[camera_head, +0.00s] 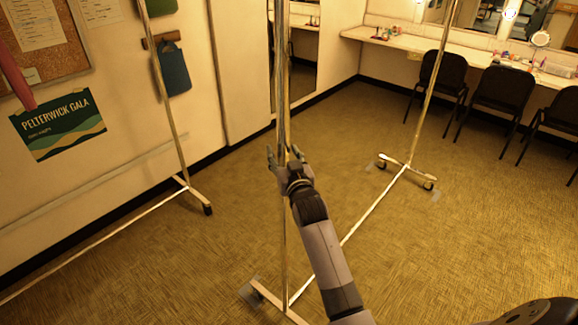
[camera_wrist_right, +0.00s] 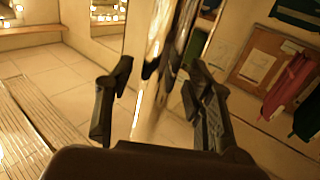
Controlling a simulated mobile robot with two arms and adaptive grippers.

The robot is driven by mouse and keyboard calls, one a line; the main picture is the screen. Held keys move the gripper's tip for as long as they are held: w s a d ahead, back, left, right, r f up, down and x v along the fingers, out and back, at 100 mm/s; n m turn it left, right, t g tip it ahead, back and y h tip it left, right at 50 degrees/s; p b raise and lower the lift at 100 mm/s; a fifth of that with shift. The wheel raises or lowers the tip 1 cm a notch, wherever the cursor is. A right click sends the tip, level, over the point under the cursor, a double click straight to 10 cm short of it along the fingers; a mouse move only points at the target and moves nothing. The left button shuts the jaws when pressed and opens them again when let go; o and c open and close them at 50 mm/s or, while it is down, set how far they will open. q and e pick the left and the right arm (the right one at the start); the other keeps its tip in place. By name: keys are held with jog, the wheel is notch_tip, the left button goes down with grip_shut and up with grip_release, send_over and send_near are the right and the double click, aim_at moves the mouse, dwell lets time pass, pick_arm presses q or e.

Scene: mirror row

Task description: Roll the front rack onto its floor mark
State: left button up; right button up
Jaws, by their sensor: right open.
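The front rack is a brass-coloured metal frame; its near upright (camera_head: 281,220) stands in the middle of the head view and its far upright (camera_head: 432,85) stands to the right. A low bar (camera_head: 370,212) joins their feet, which have dark casters. Grey floor-mark patches show by the near foot (camera_head: 250,291) and by the far foot (camera_head: 436,195). My right gripper (camera_head: 284,158) is at the near upright, fingers apart. In the right wrist view the shiny upright (camera_wrist_right: 158,35) runs between the open fingers (camera_wrist_right: 158,80); I cannot tell whether they touch it. My left gripper is out of view.
A second rack (camera_head: 165,100) stands along the left wall, with a dark item hanging near it. A mirror counter (camera_head: 400,38) and several black chairs (camera_head: 500,90) line the back right. The carpet right of the front rack is clear.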

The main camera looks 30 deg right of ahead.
jog(key=s+a, duration=0.2)
jog(key=s, duration=0.8)
jog(key=shift+s, duration=0.4)
jog(key=s+a+f+n+g+y+b, duration=0.1)
jog(key=s+a+f+g, duration=0.1)
jog(key=f, duration=0.9)
jog(key=s+a+f+n+g+y, duration=0.1)
jog(key=s+a+f+g, duration=0.1)
jog(key=f, duration=0.8)
jog(key=s+a+f+g+y+b, duration=0.1)
jog(key=a+f+g, duration=0.15)
jog(key=f, duration=0.85)
jog(key=s+a+f+n+g, duration=0.2)
jog(key=s+f+g, duration=0.2)
jog(key=s+f, duration=1.35)
jog(key=s+d+f+g, duration=0.1)
jog(key=s+f+g, duration=0.1)
jog(key=s+f, duration=0.3)
jog(key=s+d+f+g+b, duration=0.1)
jog(key=s+f, duration=0.4)
jog(key=s, duration=0.8)
jog(key=s+d+f+g+b, duration=0.1)
jog(key=s+f+g, duration=0.2)
jog(key=s, duration=0.6)
notch_tip(320, 180, down, 2)
jog(key=shift+s+f+n, duration=0.15)
jog(key=shift+n, duration=0.15)
